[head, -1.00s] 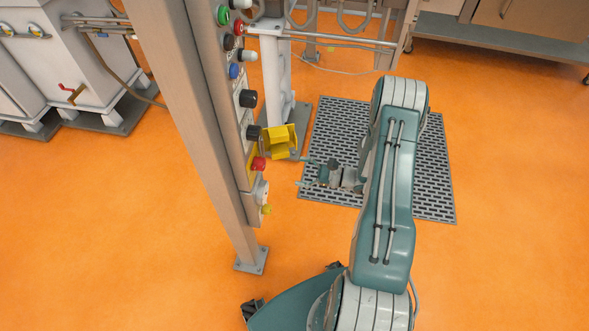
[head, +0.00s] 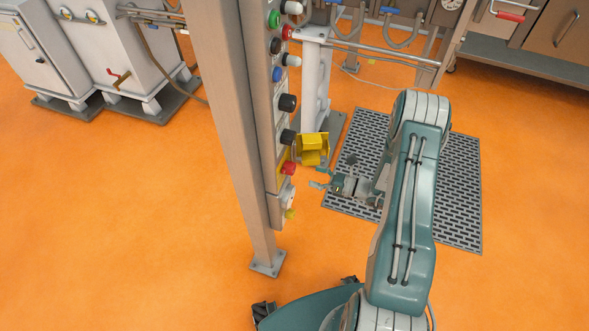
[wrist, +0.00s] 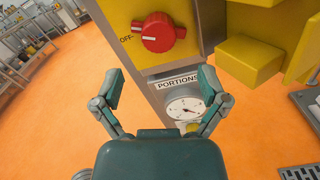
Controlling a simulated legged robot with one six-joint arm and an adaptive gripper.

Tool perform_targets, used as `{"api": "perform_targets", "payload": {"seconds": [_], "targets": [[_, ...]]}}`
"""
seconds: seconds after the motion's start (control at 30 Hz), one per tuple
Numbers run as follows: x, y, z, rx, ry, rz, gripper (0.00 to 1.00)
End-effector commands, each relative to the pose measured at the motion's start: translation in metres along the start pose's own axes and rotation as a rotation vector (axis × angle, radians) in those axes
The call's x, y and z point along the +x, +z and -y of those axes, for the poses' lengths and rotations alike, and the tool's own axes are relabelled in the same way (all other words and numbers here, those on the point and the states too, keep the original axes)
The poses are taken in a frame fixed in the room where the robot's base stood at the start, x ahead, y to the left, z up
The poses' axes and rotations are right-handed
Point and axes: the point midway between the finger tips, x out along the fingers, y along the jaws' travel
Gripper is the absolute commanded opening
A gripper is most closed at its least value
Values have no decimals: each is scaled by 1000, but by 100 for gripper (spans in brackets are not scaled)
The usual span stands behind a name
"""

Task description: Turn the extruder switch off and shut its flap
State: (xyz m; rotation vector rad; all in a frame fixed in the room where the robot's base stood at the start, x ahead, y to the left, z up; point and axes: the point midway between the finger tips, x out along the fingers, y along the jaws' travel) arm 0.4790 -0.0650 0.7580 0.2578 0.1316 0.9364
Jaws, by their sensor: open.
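The red switch (wrist: 158,32) sits on a yellow plate at the top of the wrist view, with an OFF label (wrist: 127,38) to its left. A pale mark shows on the knob's left part; its exact setting is hard to tell. The switch also shows on the post panel in the head view (head: 288,168). The yellow flap (wrist: 250,60) stands swung open to the right of the switch, and in the head view (head: 312,148) above my gripper (head: 320,178). My gripper (wrist: 161,80) is open and empty, its fingers spread below the switch, not touching it.
A PORTIONS dial (wrist: 184,108) lies just below the switch, between my fingers in the wrist view. Black knobs (head: 287,103) and buttons line the panel above. The steel post (head: 235,120) stands left of the panel. Open orange floor (head: 120,220) lies to the left.

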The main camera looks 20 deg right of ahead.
Motion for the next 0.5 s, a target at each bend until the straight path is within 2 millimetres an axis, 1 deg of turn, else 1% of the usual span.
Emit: {"api": "perform_targets", "payload": {"seconds": [0.03, 0.23, 0.33, 0.5], "targets": [[11, 0, -1, -1, 5, -1, 93], [46, 0, -1, -1, 4, -1, 93], [59, 0, -1, -2, 3, 0, 93], [69, 0, 0, -2, 1, 0, 93]]}}
